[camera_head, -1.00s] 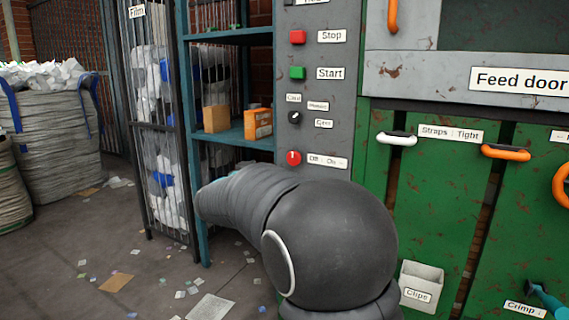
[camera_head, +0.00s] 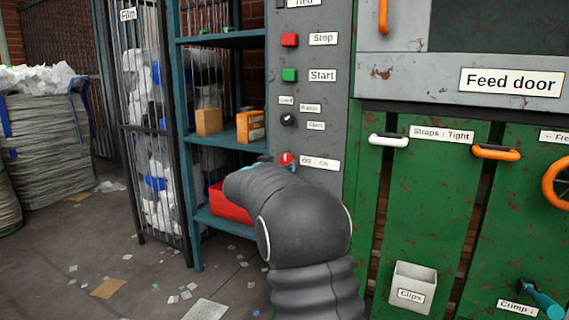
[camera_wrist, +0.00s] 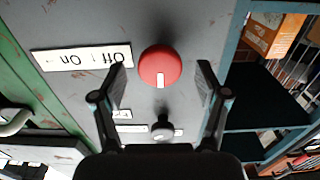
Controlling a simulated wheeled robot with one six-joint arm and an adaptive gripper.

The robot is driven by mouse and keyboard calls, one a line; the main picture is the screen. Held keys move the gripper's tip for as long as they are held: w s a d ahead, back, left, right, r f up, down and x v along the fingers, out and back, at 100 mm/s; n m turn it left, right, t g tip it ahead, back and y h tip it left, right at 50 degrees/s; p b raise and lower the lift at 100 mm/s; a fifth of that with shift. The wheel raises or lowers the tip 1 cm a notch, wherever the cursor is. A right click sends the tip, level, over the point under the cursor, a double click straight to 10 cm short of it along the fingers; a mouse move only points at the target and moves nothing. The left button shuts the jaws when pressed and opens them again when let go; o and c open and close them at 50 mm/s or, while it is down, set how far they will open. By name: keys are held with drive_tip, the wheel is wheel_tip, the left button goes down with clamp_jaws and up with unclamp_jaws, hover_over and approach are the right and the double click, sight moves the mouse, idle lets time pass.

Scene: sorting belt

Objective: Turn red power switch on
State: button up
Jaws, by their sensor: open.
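The red power switch is a round red knob (camera_head: 286,159) with a white mark, low on the grey control panel (camera_head: 330,110). An "Off : On" label (camera_head: 320,163) is to its right. In the wrist view the panel appears upside down, and the red knob (camera_wrist: 160,66) sits between the tips of my gripper (camera_wrist: 161,82). My gripper is open, with one black finger on each side of the knob and a gap to both. I cannot tell how deep the fingertips reach. In the head view my arm hides most of the gripper.
A black selector knob (camera_wrist: 162,130) lies close by on the panel, also seen in the head view (camera_head: 287,120). Red Stop (camera_head: 290,40) and green Start (camera_head: 289,75) buttons are above. A teal shelf (camera_head: 224,142) with boxes and a red bin (camera_head: 228,203) stands left of the panel.

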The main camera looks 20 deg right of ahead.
drive_tip(key=shift+w+d, duration=0.45)
drive_tip(key=shift+d, duration=0.1)
drive_tip(key=c, duration=1.1)
drive_tip(key=shift+c, duration=0.3)
